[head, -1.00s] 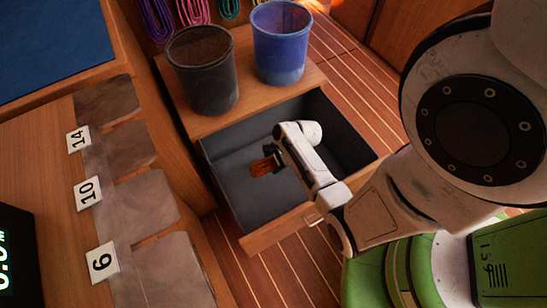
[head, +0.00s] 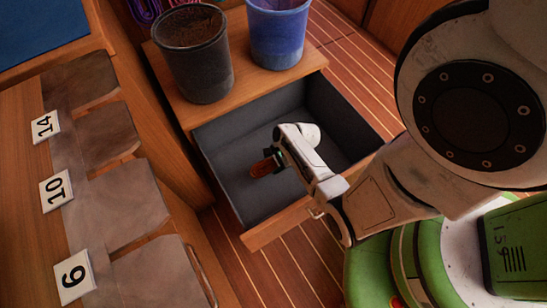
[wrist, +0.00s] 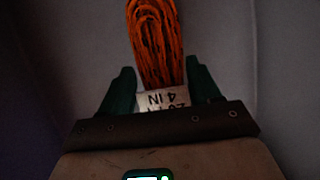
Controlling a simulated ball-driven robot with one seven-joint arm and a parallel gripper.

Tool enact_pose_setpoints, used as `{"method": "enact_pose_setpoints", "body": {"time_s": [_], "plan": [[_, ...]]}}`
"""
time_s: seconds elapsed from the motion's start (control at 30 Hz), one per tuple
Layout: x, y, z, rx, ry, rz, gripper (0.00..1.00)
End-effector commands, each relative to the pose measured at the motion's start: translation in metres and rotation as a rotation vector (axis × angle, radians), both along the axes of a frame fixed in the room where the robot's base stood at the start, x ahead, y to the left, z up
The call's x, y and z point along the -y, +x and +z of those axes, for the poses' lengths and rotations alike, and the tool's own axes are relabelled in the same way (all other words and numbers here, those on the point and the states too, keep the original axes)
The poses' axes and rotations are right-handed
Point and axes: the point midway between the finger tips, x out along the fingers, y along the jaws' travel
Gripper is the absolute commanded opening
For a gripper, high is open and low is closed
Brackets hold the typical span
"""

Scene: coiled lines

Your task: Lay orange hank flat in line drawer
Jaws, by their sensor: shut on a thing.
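The orange hank (head: 264,167) is in the open line drawer (head: 228,190), over its dark grey floor. In the wrist view the hank (wrist: 156,45) is a looped orange bundle with dark flecks and a white printed tag (wrist: 163,99). My gripper (head: 275,160) reaches into the drawer and is shut on the hank at its tagged end. Its two green fingers (wrist: 161,88) stand on either side of the tag in the wrist view. I cannot tell whether the hank touches the drawer floor.
A dark bin (head: 196,55) and a blue bin (head: 278,32) stand on the wooden top behind the drawer. The drawer floor around the hank is clear.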

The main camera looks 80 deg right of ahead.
Motion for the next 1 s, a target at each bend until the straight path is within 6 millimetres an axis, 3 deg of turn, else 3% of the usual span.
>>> {"method": "enact_pose_setpoints", "body": {"time_s": [0.4,0.87,0.9,1.0], "plan": [[-0.007,-0.004,-0.034,0.0,-0.001,0.006,0.25],[-0.008,-0.005,-0.039,0.001,-0.002,0.007,0.25],[-0.008,-0.005,-0.039,0.001,-0.002,0.007,0.63],[-0.008,-0.005,-0.039,0.001,-0.002,0.007,0.73]]}}
